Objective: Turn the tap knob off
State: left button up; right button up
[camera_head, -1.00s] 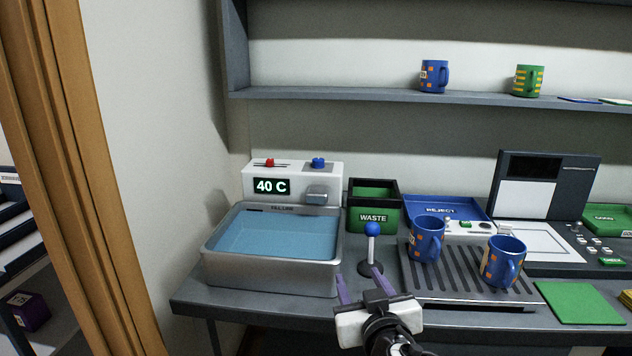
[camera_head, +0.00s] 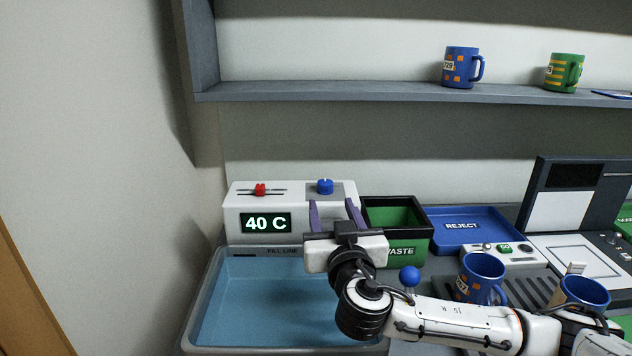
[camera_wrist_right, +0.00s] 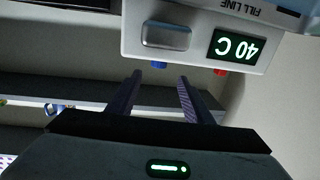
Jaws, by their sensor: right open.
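The white tap unit (camera_head: 245,205) stands behind the basin and its display reads 40 C. The blue knob (camera_head: 325,186) is on its top right; a red slider (camera_head: 260,189) is on its top left. My right gripper (camera_head: 334,212) is open and empty, its purple fingers pointing up in front of the unit, just below the blue knob in the picture. In the wrist view the blue knob (camera_wrist_right: 159,65) shows partly, between and beyond the fingertips. The grey spout (camera_wrist_right: 166,35) shows there too; my gripper hides it in the head view. My left gripper is not in view.
The basin (camera_head: 205,290) holds blue water below my right arm. The green waste bin (camera_head: 425,218) stands right of the unit, the blue reject tray (camera_head: 490,214) beyond it. A blue ball-topped lever (camera_head: 410,275) and two blue mugs (camera_head: 477,279) are close to my forearm. A shelf (camera_head: 330,92) runs above.

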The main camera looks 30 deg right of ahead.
aim_at(327, 187)
jog(key=shift+w+d+r+p, duration=0.2)
jog(key=shift+w+d, duration=0.2)
jog(key=shift+w, duration=0.15)
jog(key=shift+w+d+r+p, duration=0.1)
jog(key=shift+w+d+p, duration=0.1)
jog(key=shift+w+d, duration=0.3)
jog(key=p+x, duration=0.1)
jog(key=x, duration=0.4)
jog(key=shift+w+a+f, duration=0.1)
jog(key=shift+w+f, duration=0.05)
jog(key=shift+w, duration=0.25)
jog(key=shift+w+d+f, duration=0.1)
jog(key=shift+w+d, duration=0.05)
jog(key=shift+d, duration=0.05)
jog(key=c, duration=1.1)
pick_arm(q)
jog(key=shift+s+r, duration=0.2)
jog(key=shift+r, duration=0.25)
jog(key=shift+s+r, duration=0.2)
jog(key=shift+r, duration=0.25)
pick_arm(e)
jog(key=shift+o, duration=0.2)
